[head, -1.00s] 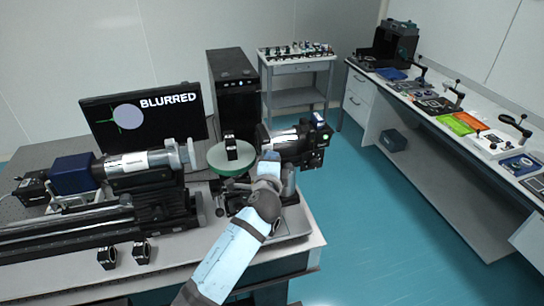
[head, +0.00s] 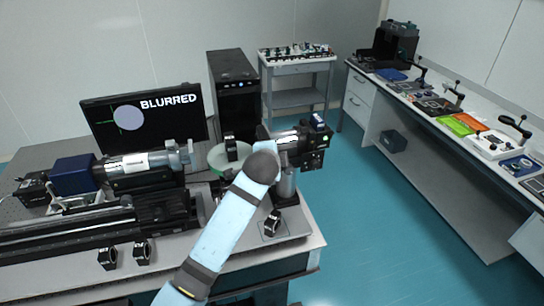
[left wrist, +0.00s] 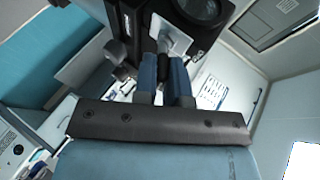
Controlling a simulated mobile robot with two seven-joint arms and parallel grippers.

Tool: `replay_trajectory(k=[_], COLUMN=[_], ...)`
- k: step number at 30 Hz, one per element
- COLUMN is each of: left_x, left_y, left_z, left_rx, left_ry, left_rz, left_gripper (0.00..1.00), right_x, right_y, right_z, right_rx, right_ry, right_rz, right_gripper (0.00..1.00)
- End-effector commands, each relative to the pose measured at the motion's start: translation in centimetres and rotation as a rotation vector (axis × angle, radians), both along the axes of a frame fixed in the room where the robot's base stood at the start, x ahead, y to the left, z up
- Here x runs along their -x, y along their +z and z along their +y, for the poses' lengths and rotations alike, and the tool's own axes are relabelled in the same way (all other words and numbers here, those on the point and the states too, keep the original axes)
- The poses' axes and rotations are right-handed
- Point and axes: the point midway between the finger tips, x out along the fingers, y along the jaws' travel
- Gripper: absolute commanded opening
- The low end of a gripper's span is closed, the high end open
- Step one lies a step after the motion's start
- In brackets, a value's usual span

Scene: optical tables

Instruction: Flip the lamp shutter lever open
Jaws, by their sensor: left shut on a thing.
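The black instrument (head: 312,155) with a silver barrel stands at the right end of the near table; I take it for the lamp housing. My left arm reaches up to it and hides its own gripper in the head view. In the left wrist view the black housing (left wrist: 135,22) fills the top, with a round lens opening at top right. My left gripper (left wrist: 166,72) has its two blue fingers shut on a small dark part just below the housing, which looks like the shutter lever (left wrist: 165,76). Its far end is hidden. My right gripper is in neither view.
A green-rimmed disc (head: 214,158) stands left of my arm. A black ring mount (head: 272,223) sits on the table near it. The blue-boxed barrel and rail (head: 75,170) fill the left. A monitor (head: 145,120) reads BLURRED. The teal floor to the right is clear.

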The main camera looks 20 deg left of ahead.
Motion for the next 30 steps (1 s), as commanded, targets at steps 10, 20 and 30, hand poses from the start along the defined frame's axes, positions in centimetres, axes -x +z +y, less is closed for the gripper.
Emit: replay_trajectory(k=[10, 20, 30], left_x=[0.0, 0.0, 3.6], left_y=[0.0, 0.0, 1.8], left_z=[0.1, 0.1, -0.5], left_rx=[0.001, 0.001, 0.003], left_ry=[0.003, 0.002, 0.001], left_rz=[0.0, 0.0, -0.003], left_gripper=[0.16, 0.37, 0.37], right_x=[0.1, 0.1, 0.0], right_y=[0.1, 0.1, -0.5], right_z=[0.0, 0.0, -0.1], right_rx=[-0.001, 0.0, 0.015], right_ry=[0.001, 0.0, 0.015], right_rz=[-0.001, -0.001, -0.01], right_gripper=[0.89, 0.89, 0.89])
